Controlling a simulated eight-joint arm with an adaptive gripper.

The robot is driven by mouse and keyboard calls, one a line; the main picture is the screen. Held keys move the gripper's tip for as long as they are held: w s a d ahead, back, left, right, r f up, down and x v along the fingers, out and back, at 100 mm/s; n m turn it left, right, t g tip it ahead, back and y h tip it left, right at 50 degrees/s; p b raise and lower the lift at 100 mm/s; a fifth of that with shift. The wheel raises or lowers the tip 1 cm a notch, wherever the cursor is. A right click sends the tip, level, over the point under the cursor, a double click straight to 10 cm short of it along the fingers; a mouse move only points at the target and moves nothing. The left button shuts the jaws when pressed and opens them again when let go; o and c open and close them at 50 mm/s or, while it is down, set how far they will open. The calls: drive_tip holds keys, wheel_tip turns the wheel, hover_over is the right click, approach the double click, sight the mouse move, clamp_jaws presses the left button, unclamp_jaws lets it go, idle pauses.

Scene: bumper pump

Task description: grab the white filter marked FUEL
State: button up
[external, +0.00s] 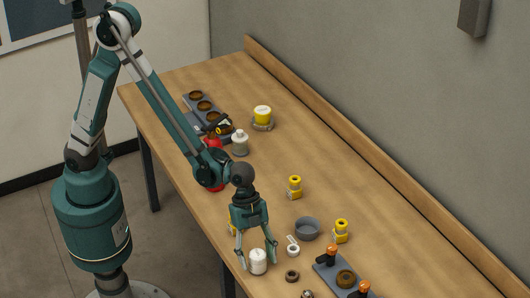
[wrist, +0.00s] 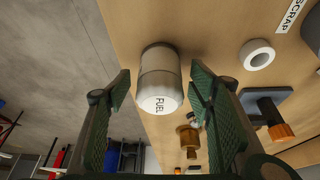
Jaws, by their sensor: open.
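The white filter (wrist: 160,80) stands out in the wrist view with FUEL printed on its near end. It is a short white cylinder with a greyer band, and it also shows upright on the table in the external view (external: 258,261), near the front edge. My gripper (wrist: 161,88) is open, with one green finger pad on each side of the filter. A gap shows between the filter and each pad in the wrist view. In the external view, my gripper (external: 258,258) points down with its fingertips beside the filter; exact contact cannot be told there.
A white ring (external: 293,250) lies right of the filter by a label, which reads SCRAP in the wrist view (wrist: 292,15). A grey bowl (external: 307,229), yellow parts (external: 295,187) and a dark tray (external: 325,267) with orange-topped parts stand nearby. The middle-right tabletop is mostly clear.

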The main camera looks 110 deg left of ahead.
drive_tip(key=shift+w+d+f, duration=0.1)
drive_tip(key=shift+d+f, duration=0.05)
drive_tip(key=shift+f, duration=0.2)
idle(0.4)
drive_tip(key=c, duration=1.1)
